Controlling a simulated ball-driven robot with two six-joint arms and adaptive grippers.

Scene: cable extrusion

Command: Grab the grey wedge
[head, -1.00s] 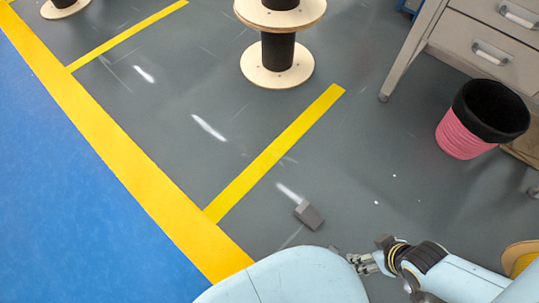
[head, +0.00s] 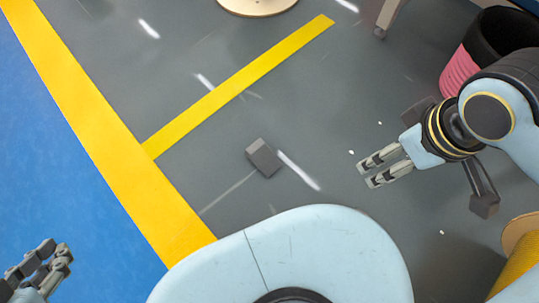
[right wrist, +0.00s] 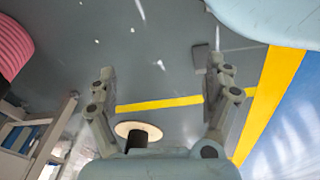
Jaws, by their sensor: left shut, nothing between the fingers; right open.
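The grey wedge (head: 264,158) lies on the dark grey floor, just beyond my light blue base in the head view. In the right wrist view the wedge (right wrist: 200,56) shows beside the right-hand finger, partly hidden by it. My right gripper (head: 367,174) is open and empty, to the right of the wedge and apart from it. Its spread fingers also show in the right wrist view (right wrist: 160,80). My left gripper (head: 62,257) is at the lower left, over the blue floor, shut and empty, well away from the wedge.
A yellow floor line (head: 240,85) runs beyond the wedge and joins a wider yellow stripe (head: 120,155) beside the blue floor (head: 60,170). A pink and black bin (head: 462,72) stands at the upper right. A wooden spool (head: 258,5) is at the top. Floor around the wedge is clear.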

